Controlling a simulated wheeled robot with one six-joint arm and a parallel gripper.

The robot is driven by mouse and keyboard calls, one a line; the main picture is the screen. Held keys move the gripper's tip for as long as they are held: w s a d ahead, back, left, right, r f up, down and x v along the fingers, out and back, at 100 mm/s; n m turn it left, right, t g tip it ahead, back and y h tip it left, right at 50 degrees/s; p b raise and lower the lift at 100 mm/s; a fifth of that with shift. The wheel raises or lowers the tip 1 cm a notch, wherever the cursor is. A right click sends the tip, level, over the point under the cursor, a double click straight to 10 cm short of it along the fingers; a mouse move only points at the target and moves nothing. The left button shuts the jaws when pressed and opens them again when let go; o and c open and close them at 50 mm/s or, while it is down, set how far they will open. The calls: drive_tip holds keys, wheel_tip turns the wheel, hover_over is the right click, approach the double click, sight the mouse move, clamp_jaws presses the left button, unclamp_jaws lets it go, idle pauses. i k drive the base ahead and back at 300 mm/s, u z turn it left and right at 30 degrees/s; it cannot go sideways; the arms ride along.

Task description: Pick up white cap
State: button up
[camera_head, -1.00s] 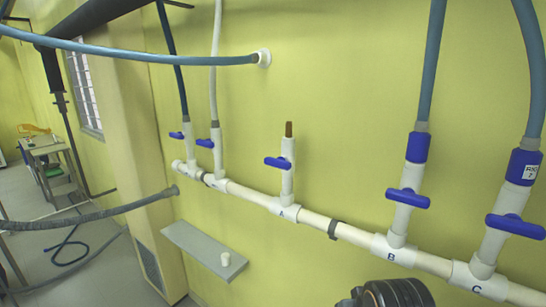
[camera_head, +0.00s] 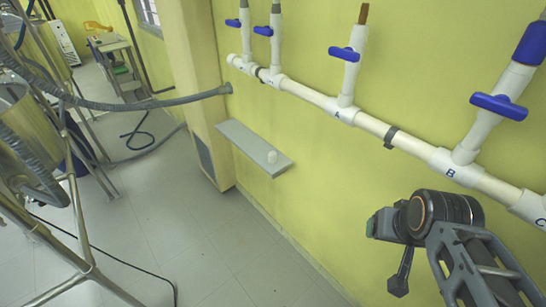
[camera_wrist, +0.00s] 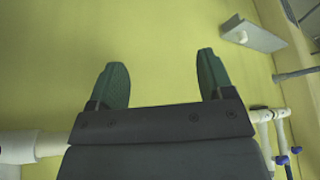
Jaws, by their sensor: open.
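The white cap (camera_head: 272,157) stands upright on a grey wall shelf (camera_head: 240,142), close to the shelf's near end. It also shows small in the wrist view (camera_wrist: 241,37), at the upper right on the shelf (camera_wrist: 262,36). My gripper (camera_wrist: 162,75) is open and empty, with its two green fingers apart and only the yellow wall behind them. In the head view my gripper (camera_head: 372,226) is at the lower right, to the right of the shelf and apart from the cap.
A white pipe (camera_head: 315,96) with blue valve handles (camera_head: 344,53) runs along the yellow wall above the shelf. A metal frame (camera_head: 78,220) stands at the left. The floor (camera_head: 215,245) below the shelf is clear.

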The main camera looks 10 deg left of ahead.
sight(272, 155)
drive_tip(key=u, duration=0.65)
drive_tip(key=i, duration=0.75)
drive_tip(key=u, duration=1)
drive_tip(key=i, duration=0.6)
drive_tip(key=u, duration=0.25)
